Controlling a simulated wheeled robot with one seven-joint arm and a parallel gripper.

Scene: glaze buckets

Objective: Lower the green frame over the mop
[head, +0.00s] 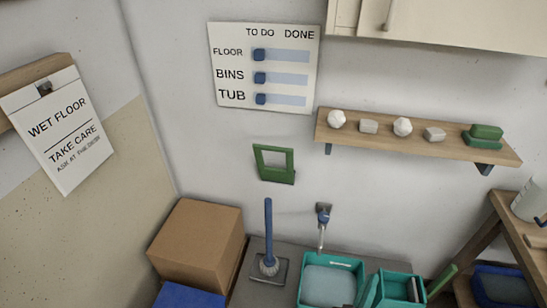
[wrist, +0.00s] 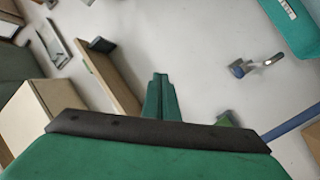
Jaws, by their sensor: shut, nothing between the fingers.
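The green frame (head: 274,164) is a small square with an open middle, up against the white wall. It sits above and slightly right of the mop's handle, apart from it. In the wrist view a green piece of the frame (wrist: 226,118) shows past my gripper's dark edge, mostly hidden. The mop's blue handle (wrist: 296,122) shows at the right there. My gripper (wrist: 160,80) is shut and empty, its green fingers together, apart from the frame. My gripper is not visible in the head view.
A cardboard box (head: 199,242) stands left of the mop. A tap (head: 322,222) and teal tub (head: 332,260) are to its right. A wooden shelf (head: 390,141) with several small items juts out at upper right. The wall around the frame is clear.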

